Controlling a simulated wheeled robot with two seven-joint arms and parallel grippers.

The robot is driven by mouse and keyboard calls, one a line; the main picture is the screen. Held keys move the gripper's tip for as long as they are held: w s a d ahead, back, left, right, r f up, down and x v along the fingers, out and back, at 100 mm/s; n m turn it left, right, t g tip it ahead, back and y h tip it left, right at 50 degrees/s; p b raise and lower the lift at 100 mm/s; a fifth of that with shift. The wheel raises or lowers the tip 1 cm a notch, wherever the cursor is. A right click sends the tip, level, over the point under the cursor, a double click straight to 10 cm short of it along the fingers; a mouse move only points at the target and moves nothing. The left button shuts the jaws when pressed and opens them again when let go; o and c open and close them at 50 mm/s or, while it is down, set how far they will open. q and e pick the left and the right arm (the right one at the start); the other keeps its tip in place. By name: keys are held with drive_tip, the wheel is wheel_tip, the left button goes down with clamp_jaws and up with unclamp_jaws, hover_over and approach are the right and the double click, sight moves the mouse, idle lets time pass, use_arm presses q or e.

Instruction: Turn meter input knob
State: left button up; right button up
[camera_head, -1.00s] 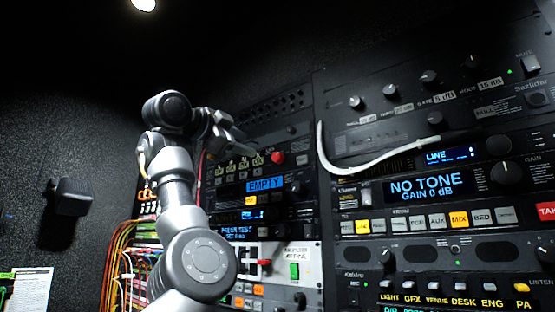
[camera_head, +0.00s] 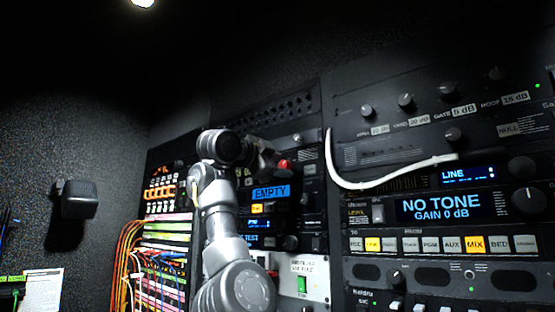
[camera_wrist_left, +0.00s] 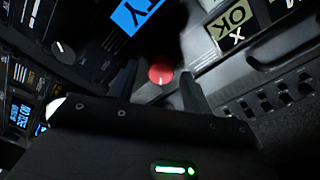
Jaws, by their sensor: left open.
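No knob carries a readable meter-input label, so I cannot tell which one it is. A red knob (camera_head: 285,167) sits on the rack's middle column, right above the blue EMPTY display (camera_head: 271,192). My left gripper (camera_head: 270,158) is at that red knob's upper left and partly covers the panel there. In the left wrist view the red knob (camera_wrist_left: 161,74) shows just beyond the open fingers (camera_wrist_left: 164,88); contact cannot be made out. Another dark knob sits beside the LINE display (camera_head: 468,175), and a larger one (camera_head: 528,201) beside the NO TONE display. My right gripper is out of view.
A white cable (camera_head: 385,181) hangs across the right rack column. Several small knobs line the upper right panel. Coloured patch cables (camera_head: 125,255) hang at lower left. A black box (camera_head: 76,199) is on the left wall. My left arm hides part of the middle column.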

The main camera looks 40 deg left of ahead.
use_arm(q)
drive_tip(key=shift+s+a+r, duration=0.1)
drive_tip(key=shift+s+a, duration=0.05)
drive_tip(key=shift+s, duration=0.05)
drive_tip(key=c, duration=1)
drive_tip(key=shift+o, duration=0.2)
drive_tip(key=shift+n+b, duration=1.5)
drive_tip(key=shift+n, duration=0.5)
drive_tip(key=shift+r+n+b, duration=0.1)
drive_tip(key=shift+n+b, duration=0.7)
drive_tip(key=shift+n, duration=1.6)
drive_tip(key=shift+t, duration=0.3)
